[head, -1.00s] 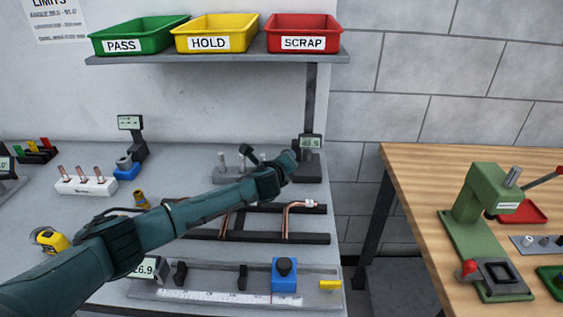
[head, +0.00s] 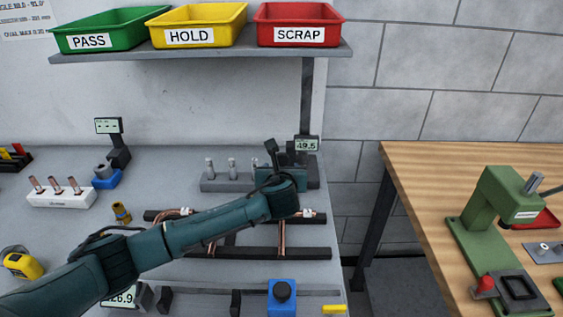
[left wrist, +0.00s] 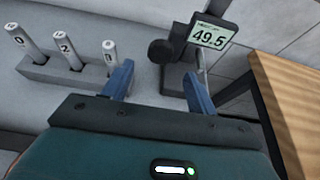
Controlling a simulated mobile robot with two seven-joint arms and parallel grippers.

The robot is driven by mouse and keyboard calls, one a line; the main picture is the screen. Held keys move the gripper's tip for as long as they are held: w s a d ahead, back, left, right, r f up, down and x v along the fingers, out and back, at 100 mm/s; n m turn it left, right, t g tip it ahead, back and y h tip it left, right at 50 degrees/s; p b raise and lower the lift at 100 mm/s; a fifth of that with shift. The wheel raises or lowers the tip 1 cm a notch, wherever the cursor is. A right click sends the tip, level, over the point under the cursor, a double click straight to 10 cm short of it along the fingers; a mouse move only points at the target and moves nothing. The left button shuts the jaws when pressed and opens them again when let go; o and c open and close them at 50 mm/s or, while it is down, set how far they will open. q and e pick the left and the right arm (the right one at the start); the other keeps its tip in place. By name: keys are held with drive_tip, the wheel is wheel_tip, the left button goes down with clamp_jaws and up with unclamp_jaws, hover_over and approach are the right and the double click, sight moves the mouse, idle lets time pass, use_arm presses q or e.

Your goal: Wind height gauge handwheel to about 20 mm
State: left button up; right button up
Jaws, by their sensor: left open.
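The height gauge (head: 307,147) stands at the back right of the grey bench and its display reads 49.5. In the left wrist view its display (left wrist: 209,36) also reads 49.5, and a dark round handwheel (left wrist: 161,52) sticks out on its left side. My left gripper (left wrist: 160,85) is open and empty, its two blue fingers pointing toward the gauge. The handwheel lies ahead of the fingertips, between them in the picture, apart from both. In the head view my left arm hides part of the gauge's base. My right gripper is not in view.
A grey block with several numbered pins (head: 231,182) stands left of the gauge. A dark rack with copper tubes (head: 260,252) lies in front. A shelf (head: 200,52) with bins hangs above. A wooden table (head: 430,185) with a green press stands right, across a gap.

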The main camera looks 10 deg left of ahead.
sight(281, 162)
use_arm(q)
drive_tip(key=x, duration=0.6)
drive_tip(key=shift+w+f, duration=0.2)
drive_tip(key=shift+w, duration=0.15)
drive_tip(key=shift+c, duration=0.5)
drive_tip(key=c, duration=0.9)
drive_tip(key=shift+o, duration=0.2)
drive_tip(key=shift+a, duration=0.1)
drive_tip(key=shift+n+h+p, duration=0.3)
drive_tip(key=shift+n+h, duration=0.4)
drive_tip(key=shift+n, duration=0.3)
drive_tip(key=shift+a+n+t+h, duration=0.1)
drive_tip(key=shift+n+t+h, duration=0.4)
drive_tip(key=shift+n+h, duration=0.7)
drive_tip(key=shift+n, duration=0.3)
